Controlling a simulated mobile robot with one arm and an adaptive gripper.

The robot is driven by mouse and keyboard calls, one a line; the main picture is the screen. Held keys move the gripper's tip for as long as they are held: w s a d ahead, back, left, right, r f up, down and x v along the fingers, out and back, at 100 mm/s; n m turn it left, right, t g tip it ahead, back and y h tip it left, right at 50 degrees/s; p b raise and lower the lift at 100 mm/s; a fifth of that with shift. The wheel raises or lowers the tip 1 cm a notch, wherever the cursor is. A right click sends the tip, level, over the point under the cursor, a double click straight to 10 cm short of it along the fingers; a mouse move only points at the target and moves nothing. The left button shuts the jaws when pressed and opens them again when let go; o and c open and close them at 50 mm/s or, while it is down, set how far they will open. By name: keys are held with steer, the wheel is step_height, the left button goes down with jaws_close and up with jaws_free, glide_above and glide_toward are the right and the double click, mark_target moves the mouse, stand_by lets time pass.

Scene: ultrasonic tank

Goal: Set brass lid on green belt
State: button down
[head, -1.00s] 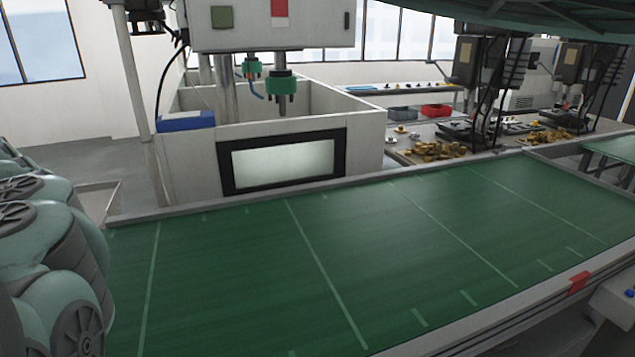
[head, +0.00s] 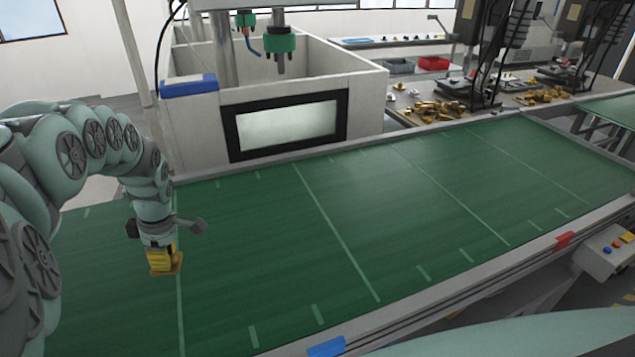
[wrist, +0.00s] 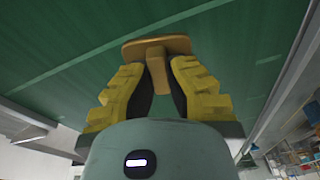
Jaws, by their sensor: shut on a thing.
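My gripper (head: 160,257), with yellow ridged fingers, hangs pointing down over the near left part of the green belt (head: 260,240). It is shut on the brass lid (head: 174,268), whose edge shows just below the fingertips. In the wrist view the lid (wrist: 140,47) shows as a flat brass plate with a stem, and the stem sits between the two yellow fingers (wrist: 160,75). The green belt fills the background beyond it (wrist: 50,50). I cannot tell whether the lid touches the belt or is slightly above it. Part of the lid is hidden by the fingers.
A pale tank (head: 190,130) with a dark-framed window stands behind the belt. A blue box (head: 188,86) sits on its rim. Brass parts (head: 440,110) lie on a bench at the back right. The belt right of my gripper is clear.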

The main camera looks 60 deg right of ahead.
steer(key=s+f+p, duration=0.1)
steer(key=s, duration=0.4)
steer(key=s+f+n+p, duration=0.1)
steer(key=s, duration=0.4)
steer(key=s+f+n+p, duration=0.1)
steer(key=s, duration=0.5)
steer(key=shift+a+p, duration=0.2)
steer(key=shift+p, duration=0.1)
steer(key=b, duration=0.3)
glide_above(160, 305)
steer(key=s+d, duration=0.1)
steer(key=s, duration=0.1)
steer(key=shift+f, duration=0.65)
steer(key=shift+w+a+f, duration=0.15)
steer(key=shift+w+a, duration=0.2)
steer(key=shift+w, duration=0.45)
steer(key=shift+w, duration=0.1)
steer(key=shift+f+p, duration=0.5)
steer(key=shift+f, duration=1.2)
steer(key=shift+f, duration=0.1)
steer(key=c, duration=1.1)
jaws_free()
steer(key=shift+c, duration=0.2)
